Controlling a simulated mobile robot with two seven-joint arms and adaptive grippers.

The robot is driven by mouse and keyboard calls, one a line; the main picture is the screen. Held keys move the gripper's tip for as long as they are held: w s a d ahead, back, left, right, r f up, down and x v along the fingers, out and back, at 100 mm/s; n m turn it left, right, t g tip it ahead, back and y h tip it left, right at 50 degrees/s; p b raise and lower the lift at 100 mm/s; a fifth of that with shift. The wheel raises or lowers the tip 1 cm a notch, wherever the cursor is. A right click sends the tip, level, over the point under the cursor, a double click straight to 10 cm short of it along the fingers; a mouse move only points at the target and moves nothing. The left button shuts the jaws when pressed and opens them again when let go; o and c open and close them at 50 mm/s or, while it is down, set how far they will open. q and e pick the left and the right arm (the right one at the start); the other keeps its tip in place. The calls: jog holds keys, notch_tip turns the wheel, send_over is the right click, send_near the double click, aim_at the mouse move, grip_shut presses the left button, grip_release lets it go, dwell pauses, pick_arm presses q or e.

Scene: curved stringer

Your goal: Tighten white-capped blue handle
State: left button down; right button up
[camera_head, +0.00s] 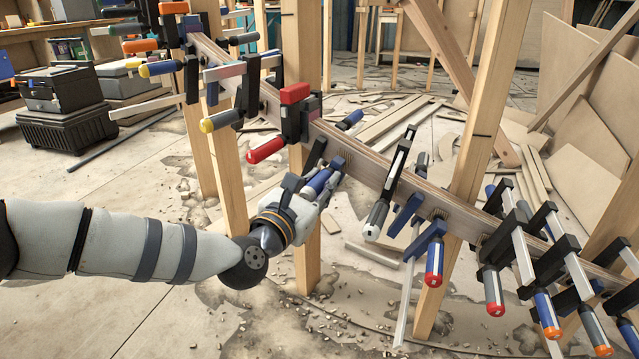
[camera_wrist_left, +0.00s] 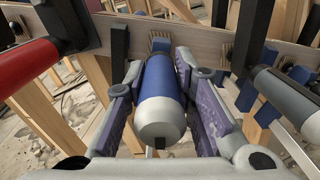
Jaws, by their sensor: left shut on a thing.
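The white-capped blue handle (camera_head: 319,181) belongs to a clamp on the curved wooden stringer (camera_head: 372,172). In the left wrist view the blue handle (camera_wrist_left: 162,88) points toward the camera, with its pale rounded cap at the near end. My left gripper (camera_head: 324,187) comes in from the left and is shut on this handle. In the left wrist view its purple-padded fingers (camera_wrist_left: 160,92) lie along both sides of the handle. In the head view the gripper hides most of the cap. My right gripper is in neither view.
A red-handled clamp (camera_head: 267,151) is close on the left, and a grey handle with a white end (camera_head: 375,219) close on the right. Several more clamps line the stringer. Wooden posts (camera_head: 307,220) stand below it. Black toolboxes (camera_head: 65,108) sit at the far left.

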pick_arm(q)
jog(key=m, duration=0.4)
jog(key=shift+m, duration=0.3)
jog(key=m, duration=0.3)
jog(key=shift+m+p, duration=0.3)
jog(key=m+p, duration=0.1)
jog(key=m, duration=0.3)
jog(key=shift+r+m, duration=0.1)
jog(key=shift+m, duration=0.2)
jog(key=m+p, duration=0.1)
jog(key=m, duration=0.3)
jog(key=shift+m, duration=0.3)
jog(key=m+p, duration=0.1)
jog(key=m, duration=0.3)
jog(key=shift+m+p, duration=0.3)
jog(key=m+p, duration=0.1)
jog(key=m, duration=0.2)
jog(key=shift+r+m, duration=0.1)
jog(key=shift+m, duration=0.2)
jog(key=m+p, duration=0.1)
jog(key=m, duration=0.3)
jog(key=shift+m+p, duration=0.55)
jog(key=shift+m, duration=1.15)
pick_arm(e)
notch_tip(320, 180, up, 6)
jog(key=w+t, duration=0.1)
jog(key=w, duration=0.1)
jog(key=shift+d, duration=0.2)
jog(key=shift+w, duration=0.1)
